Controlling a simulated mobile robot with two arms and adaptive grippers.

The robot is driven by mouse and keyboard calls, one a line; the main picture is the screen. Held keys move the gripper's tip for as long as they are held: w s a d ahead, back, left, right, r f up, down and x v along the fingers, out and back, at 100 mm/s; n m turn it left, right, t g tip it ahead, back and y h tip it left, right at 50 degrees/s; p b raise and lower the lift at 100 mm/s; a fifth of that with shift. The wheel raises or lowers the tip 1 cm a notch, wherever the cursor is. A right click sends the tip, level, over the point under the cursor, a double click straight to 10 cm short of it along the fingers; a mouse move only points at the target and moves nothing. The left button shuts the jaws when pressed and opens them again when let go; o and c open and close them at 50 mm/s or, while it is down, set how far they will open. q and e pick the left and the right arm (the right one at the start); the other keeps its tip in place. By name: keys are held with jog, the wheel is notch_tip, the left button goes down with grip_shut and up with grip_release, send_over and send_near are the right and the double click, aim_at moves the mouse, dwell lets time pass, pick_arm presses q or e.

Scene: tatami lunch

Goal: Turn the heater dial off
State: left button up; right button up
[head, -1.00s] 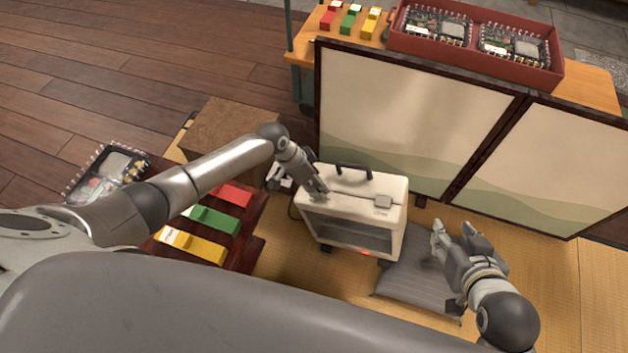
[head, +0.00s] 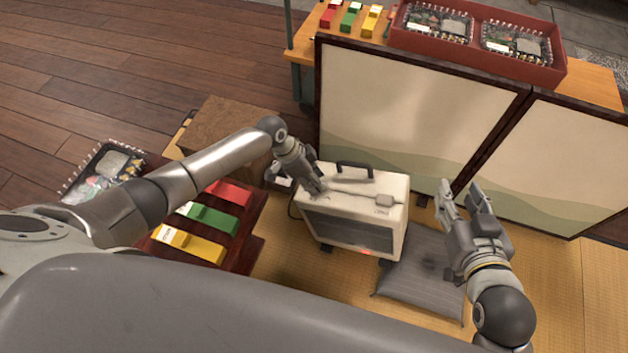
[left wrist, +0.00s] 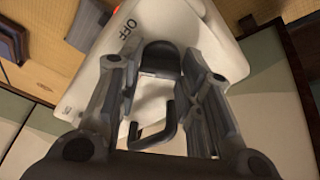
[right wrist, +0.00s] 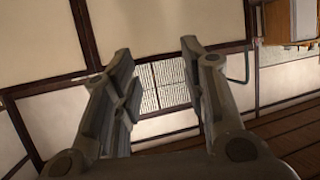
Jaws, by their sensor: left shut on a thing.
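The white heater (head: 395,225) stands upright on the tatami, its dark front grille (head: 340,235) showing a red glow low at the right. My left gripper (head: 316,188) is at the left end of its top. In the left wrist view the left gripper (left wrist: 160,72) is shut on the dark grey dial (left wrist: 160,56), with a finger on either side. An "OFF" mark (left wrist: 127,33) shows beside the left finger. In the head view the gripper hides the dial. My right gripper (head: 461,188) is open and empty, to the right of the heater.
The heater's dark carrying handle (head: 354,167) rises from its top behind my left gripper. A folding screen (head: 410,115) stands close behind. A grey cushion (head: 415,280) lies to the right. A low dark table with colored boxes (head: 215,220) is at the left.

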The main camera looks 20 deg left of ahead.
pick_arm(q)
jog(key=m+b, duration=0.1)
jog(key=m, duration=0.2)
jog(key=shift+f+g+b, duration=0.1)
jog(key=shift+g+b, duration=0.2)
jog(key=shift+b, duration=0.1)
jog(key=m+b, duration=0.1)
jog(key=m, duration=0.1)
jog(key=shift+m+g, duration=0.3)
jog(key=shift+m, duration=0.1)
jog(key=shift+m+b, duration=0.35)
jog(key=shift+m, duration=0.05)
pick_arm(e)
notch_tip(320, 180, up, 17)
jog(key=a+t+y, duration=0.2)
jog(key=t+y, duration=0.1)
jog(key=t, duration=0.7)
jog(key=shift+s+a+f+y, duration=0.15)
jog(key=shift+s+f+y, duration=0.05)
jog(key=shift+y, duration=0.1)
pick_arm(q)
jog(key=o, duration=1)
jog(key=v, duration=1.2)
jog(key=shift+w+a, duration=0.15)
jog(key=shift+a, duration=0.05)
